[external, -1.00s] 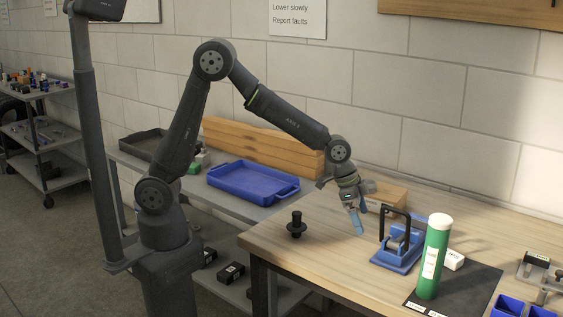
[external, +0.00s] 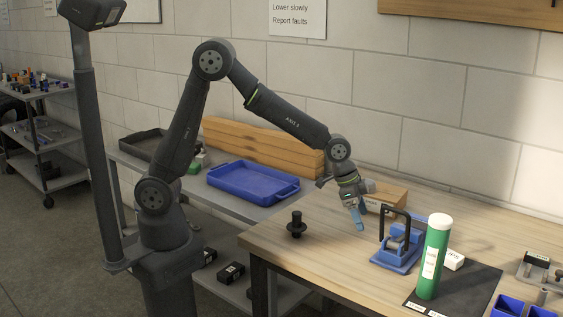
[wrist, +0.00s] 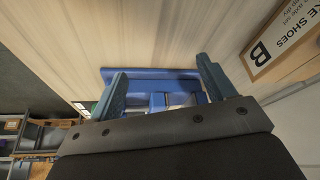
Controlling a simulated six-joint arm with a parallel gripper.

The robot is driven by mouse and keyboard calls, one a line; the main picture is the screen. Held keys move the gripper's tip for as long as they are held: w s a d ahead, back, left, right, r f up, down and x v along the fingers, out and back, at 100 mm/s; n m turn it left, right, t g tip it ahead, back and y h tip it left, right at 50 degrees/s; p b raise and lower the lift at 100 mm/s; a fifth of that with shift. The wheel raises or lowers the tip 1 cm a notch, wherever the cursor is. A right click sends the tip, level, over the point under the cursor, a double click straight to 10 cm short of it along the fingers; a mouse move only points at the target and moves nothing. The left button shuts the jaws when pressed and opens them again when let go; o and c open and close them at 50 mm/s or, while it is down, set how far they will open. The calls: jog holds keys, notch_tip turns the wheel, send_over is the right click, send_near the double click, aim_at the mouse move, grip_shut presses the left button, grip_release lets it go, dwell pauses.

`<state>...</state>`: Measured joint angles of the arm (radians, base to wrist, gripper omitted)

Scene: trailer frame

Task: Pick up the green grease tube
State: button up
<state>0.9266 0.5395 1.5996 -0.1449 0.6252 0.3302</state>
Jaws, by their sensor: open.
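The green grease tube (external: 432,262) stands upright with a white cap and white label on the dark mat (external: 471,284), at the right of the wooden bench in the external view. My gripper (external: 360,226) is above the bench, left of the tube and apart from it. In the wrist view my gripper (wrist: 165,82) shows two blue-grey fingers spread apart, with nothing held between them. A blue fixture (wrist: 150,75) lies beyond the fingertips there. I cannot make out the tube clearly in the wrist view.
The blue fixture with a black handle (external: 397,256) stands between my gripper and the tube. A small white box (external: 453,260) is right behind the tube. A black knobbed part (external: 297,226) stands at the left. Blue bins (external: 507,307) are at the lower right. A labelled cardboard box (wrist: 283,45) is beside the gripper.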

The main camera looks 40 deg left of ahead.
notch_tip(320, 180, up, 32)
jog(key=m+g, duration=0.2)
jog(key=m, duration=0.4)
send_over(441, 218)
jog(key=w+a, duration=0.1)
jog(key=a, duration=0.5)
jog(key=shift+f, duration=2.75)
jog(key=x, duration=1.2)
jog(key=shift+s+d, duration=0.15)
jog(key=shift+d, duration=0.05)
jog(key=shift+h, duration=0.3)
jog(key=shift+s+x, duration=0.15)
jog(key=shift+x, duration=1.15)
jog(key=shift+s+x, duration=0.1)
jog(key=shift+x, duration=1.2)
jog(key=shift+d+r, duration=0.1)
jog(key=shift+d, duration=0.1)
jog(key=c, duration=1.6)
jog(key=shift+r, duration=0.1)
grip_shut()
jog(key=shift+r, duration=0.1)
